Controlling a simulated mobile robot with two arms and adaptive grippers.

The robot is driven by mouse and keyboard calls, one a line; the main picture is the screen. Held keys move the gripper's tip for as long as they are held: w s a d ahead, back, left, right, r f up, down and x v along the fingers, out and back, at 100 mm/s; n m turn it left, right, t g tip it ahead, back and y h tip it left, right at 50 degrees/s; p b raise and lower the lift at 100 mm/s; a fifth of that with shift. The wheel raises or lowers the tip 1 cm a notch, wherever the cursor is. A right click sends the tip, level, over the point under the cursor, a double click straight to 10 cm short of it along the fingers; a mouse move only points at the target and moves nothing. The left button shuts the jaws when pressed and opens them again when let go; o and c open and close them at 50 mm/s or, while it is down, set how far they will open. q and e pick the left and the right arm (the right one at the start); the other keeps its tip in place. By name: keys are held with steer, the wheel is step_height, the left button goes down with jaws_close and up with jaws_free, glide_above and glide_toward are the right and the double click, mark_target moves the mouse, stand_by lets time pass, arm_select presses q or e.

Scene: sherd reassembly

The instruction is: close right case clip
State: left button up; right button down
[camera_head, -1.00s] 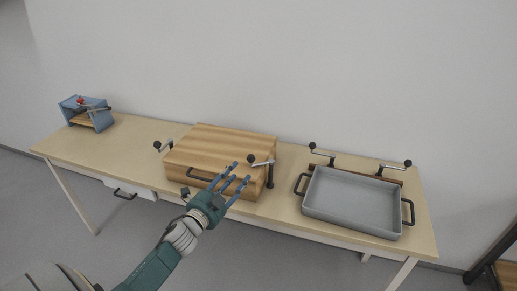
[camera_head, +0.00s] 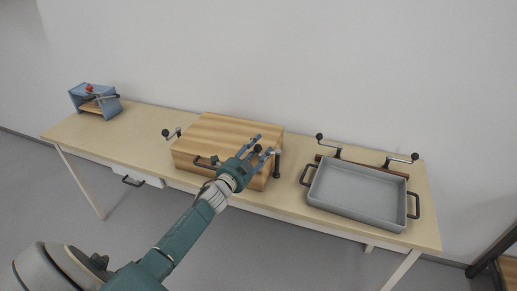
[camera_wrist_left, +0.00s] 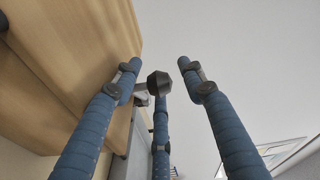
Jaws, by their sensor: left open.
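The wooden case (camera_head: 222,128) lies closed on the table. Its right clip (camera_head: 278,164) stands at the front right corner, a dark upright post with a grey lever ending in a black knob. The left clip (camera_head: 171,133) is at the case's left side. My left gripper (camera_head: 260,145) is open at the right clip, its blue fingers around the knob end. In the left wrist view the black knob (camera_wrist_left: 159,83) sits between the spread fingers (camera_wrist_left: 158,70), with the case's wood to the left. Whether a finger touches the knob cannot be told. My right gripper is not in view.
A grey tray (camera_head: 316,203) with dark handles lies right of the case, with two lever clamps (camera_head: 402,160) behind it. A blue stand (camera_head: 112,107) is at the far left. The table (camera_head: 122,135) is clear between stand and case.

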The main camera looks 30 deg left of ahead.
arm_select(q)
jaws_close()
steer(key=shift+w, duration=0.1)
steer(key=shift+w+a+m+h+b, duration=0.25)
steer(key=shift+a+m+h+b, duration=0.2)
steer(key=shift+m+h, duration=0.4)
steer(key=shift+w+a+f+m+h+b, duration=0.1)
steer(key=shift+w+m+h+b, duration=0.15)
steer(key=shift+h+b, duration=0.4)
steer(key=shift+w+m+h, duration=0.1)
steer(key=shift+m+h, duration=0.3)
steer(key=shift+h, duration=0.3)
steer(key=shift+r, duration=0.2)
jaws_free()
